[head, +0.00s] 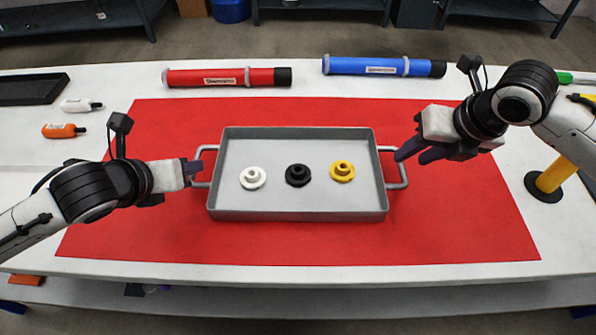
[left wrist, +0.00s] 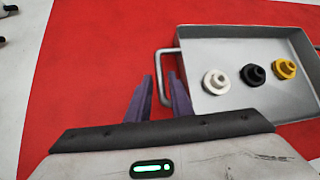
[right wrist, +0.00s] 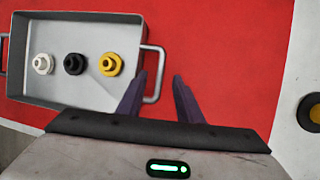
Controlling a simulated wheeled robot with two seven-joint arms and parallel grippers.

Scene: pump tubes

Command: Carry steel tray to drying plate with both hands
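The grey steel tray (head: 300,210) sits on the red mat in the middle of the table, with a loop handle at each short side. It holds a white fitting (head: 253,178), a black fitting (head: 298,175) and a yellow fitting (head: 342,171). My left gripper (head: 193,170) is at the left handle (head: 203,178); in the left wrist view its two purple fingers (left wrist: 160,88) stand apart. My right gripper (head: 408,152) is near the right handle (head: 399,170); in the right wrist view its fingers (right wrist: 154,88) stand apart beside the handle. Neither gripper visibly holds a handle.
The red mat (head: 300,245) is large and mostly clear around the tray. Behind it lie a red tube (head: 220,78) and a blue tube (head: 370,66). A black tray (head: 32,90) and white and orange bottles (head: 63,130) are at left. A yellow post (head: 550,178) stands at right.

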